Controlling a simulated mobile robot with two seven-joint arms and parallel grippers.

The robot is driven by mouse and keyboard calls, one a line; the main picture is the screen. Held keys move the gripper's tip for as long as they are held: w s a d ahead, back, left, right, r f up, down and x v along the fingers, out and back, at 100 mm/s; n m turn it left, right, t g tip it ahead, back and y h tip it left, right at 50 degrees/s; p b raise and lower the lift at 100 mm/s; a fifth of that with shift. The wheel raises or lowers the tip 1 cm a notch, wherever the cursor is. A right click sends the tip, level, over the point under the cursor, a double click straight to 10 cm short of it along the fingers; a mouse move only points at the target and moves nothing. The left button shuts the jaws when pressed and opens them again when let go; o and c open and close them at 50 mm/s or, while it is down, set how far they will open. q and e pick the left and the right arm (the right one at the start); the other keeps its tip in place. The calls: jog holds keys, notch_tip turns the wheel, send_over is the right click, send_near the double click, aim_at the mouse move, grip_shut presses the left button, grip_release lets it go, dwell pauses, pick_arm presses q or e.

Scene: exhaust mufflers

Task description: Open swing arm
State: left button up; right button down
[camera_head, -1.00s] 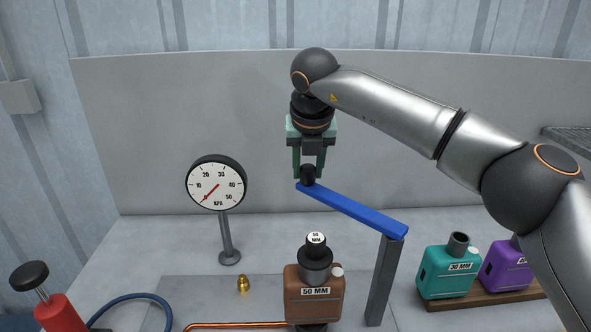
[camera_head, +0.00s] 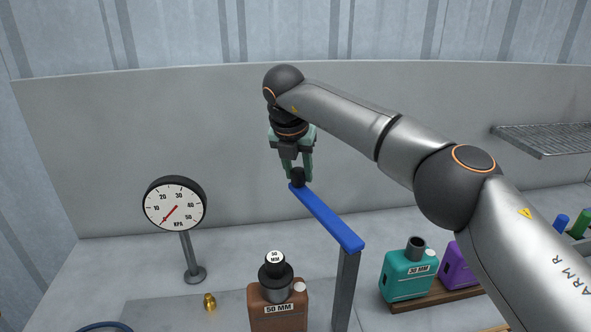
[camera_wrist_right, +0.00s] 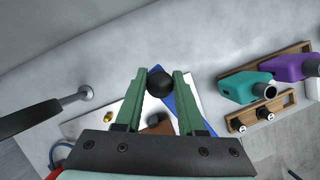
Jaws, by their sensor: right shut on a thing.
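The blue swing arm (camera_head: 328,216) rests on top of a grey post (camera_head: 346,290) and reaches back and to the left from it. A black knob (camera_head: 298,178) stands at its far end. My right gripper (camera_head: 298,172) is shut on this knob from above. In the right wrist view the round black knob (camera_wrist_right: 160,84) sits between the green fingers, with part of the blue arm (camera_wrist_right: 183,112) behind it. A brown 50 MM muffler (camera_head: 278,308) with a black cap stands in front, left of the post. My left gripper is not in view.
A pressure gauge (camera_head: 175,204) on a stand is at the left, with a small brass fitting (camera_head: 209,302) near it. A teal 30 MM muffler (camera_head: 409,273) and a purple one (camera_head: 457,268) stand on a wooden rack at the right. A metal shelf (camera_head: 545,138) is behind.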

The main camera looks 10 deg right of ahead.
jog(key=c, duration=0.5)
grip_release()
jog(key=v, duration=1.2)
jog(key=shift+r+b, duration=0.25)
jog(key=shift+b, duration=0.1)
jog(key=shift+s+a, duration=0.1)
